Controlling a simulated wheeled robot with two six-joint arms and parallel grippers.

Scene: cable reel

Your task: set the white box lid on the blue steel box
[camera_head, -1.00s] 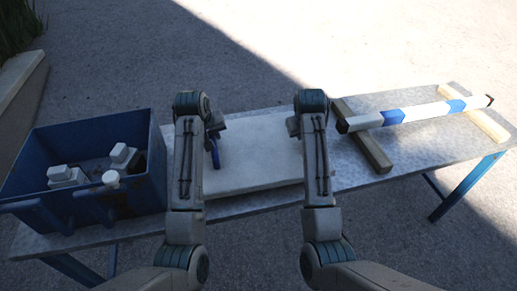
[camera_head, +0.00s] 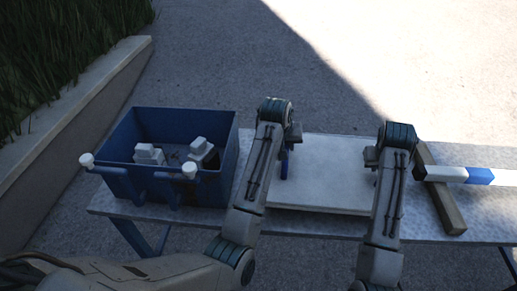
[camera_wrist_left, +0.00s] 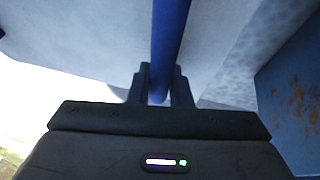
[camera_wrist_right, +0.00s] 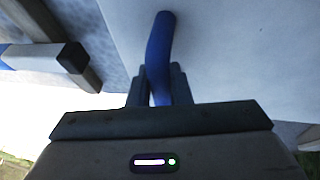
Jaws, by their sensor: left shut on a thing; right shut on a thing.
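The white box lid (camera_head: 322,172) lies flat over the grey table, to the right of the blue steel box (camera_head: 218,175); whether it touches the table top I cannot tell. My left gripper (camera_wrist_left: 159,92) is shut on a blue handle (camera_wrist_left: 170,35) at the lid's left side. My right gripper (camera_wrist_right: 158,90) is shut on another blue handle (camera_wrist_right: 158,45) at its right side, mostly hidden by my arm in the head view. The blue steel box is open at the top, with white-topped blocks (camera_head: 149,153) inside and white knobs (camera_head: 189,168) at its front.
The grey table (camera_head: 480,225) carries everything. A wooden bar (camera_head: 440,190) lies right of the lid, under a blue and white pole (camera_head: 480,176). A low concrete wall (camera_head: 75,125) with grass runs at the left, beyond the table.

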